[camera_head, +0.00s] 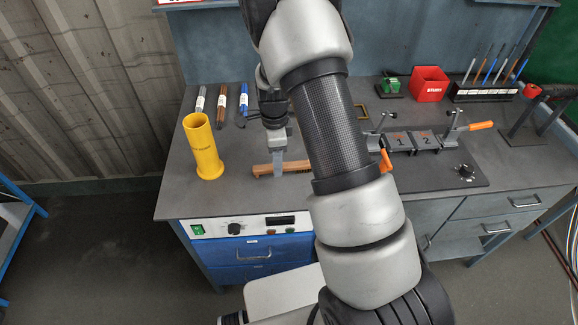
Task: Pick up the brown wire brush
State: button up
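A long brown wooden bar, which looks like the brown wire brush (262,170), lies left to right near the front edge of the grey workbench. Its right end runs close to my arm, and its bristles cannot be made out. My gripper (278,166) points down over the middle of this bar. One light grey finger shows in front of the bar and covers part of it. The other finger is hidden, so I cannot tell whether the gripper is open or shut, or whether it touches the bar.
A yellow cylinder (203,148) stands upright to the left. Behind it lie slim grey (200,104), brown (222,106) and blue (244,104) items. A clamp fixture (425,140), a red bin (429,84) and a tool rack (485,92) are on the right. My arm hides the bench's middle.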

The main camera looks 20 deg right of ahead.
jog(key=shift+f, duration=0.55)
grip_shut()
